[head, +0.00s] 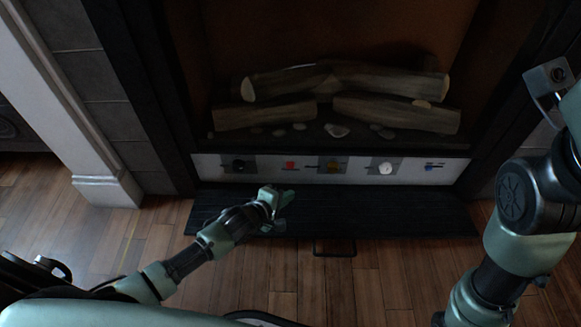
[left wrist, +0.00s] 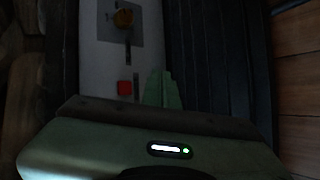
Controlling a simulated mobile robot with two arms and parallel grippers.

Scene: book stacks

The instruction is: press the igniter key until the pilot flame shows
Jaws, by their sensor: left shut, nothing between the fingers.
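A pale control strip (head: 225,172) runs under the firebox. On it is a small red key (head: 291,166), which looks like the igniter key; it also shows in the left wrist view (left wrist: 125,87). The firebox logs (head: 395,82) look dark, with no flame visible.
A black knob (head: 238,165), a white knob (head: 385,168) and a small blue switch (head: 429,167) share the strip. A black lowered panel (head: 400,215) with a handle (head: 334,252) lies below it. A white pillar (head: 107,190) stands at left; wooden floor is in front.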

